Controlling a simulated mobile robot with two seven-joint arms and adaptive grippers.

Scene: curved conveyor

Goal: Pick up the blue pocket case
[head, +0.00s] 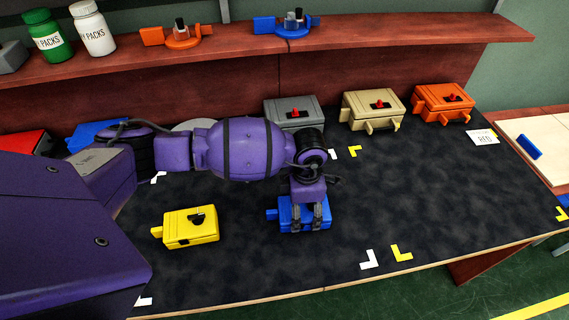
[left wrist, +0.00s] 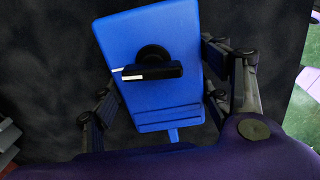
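The blue pocket case (head: 285,212) lies flat on the dark table mat, near the middle of the head view. My left gripper (head: 306,216) is right over it, pointing down. In the left wrist view the case (left wrist: 147,45) shows its black knob with a bar and its small blue tab, and my left gripper (left wrist: 160,98) has one finger on each side of it. The fingers are apart and open, close to the case's sides; I cannot tell whether they touch it. My right gripper is not in view.
A yellow case (head: 190,229) lies to the left. Grey (head: 293,110), beige (head: 372,108) and orange (head: 443,103) cases stand along the back, below a shelf (head: 350,42) with bottles.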

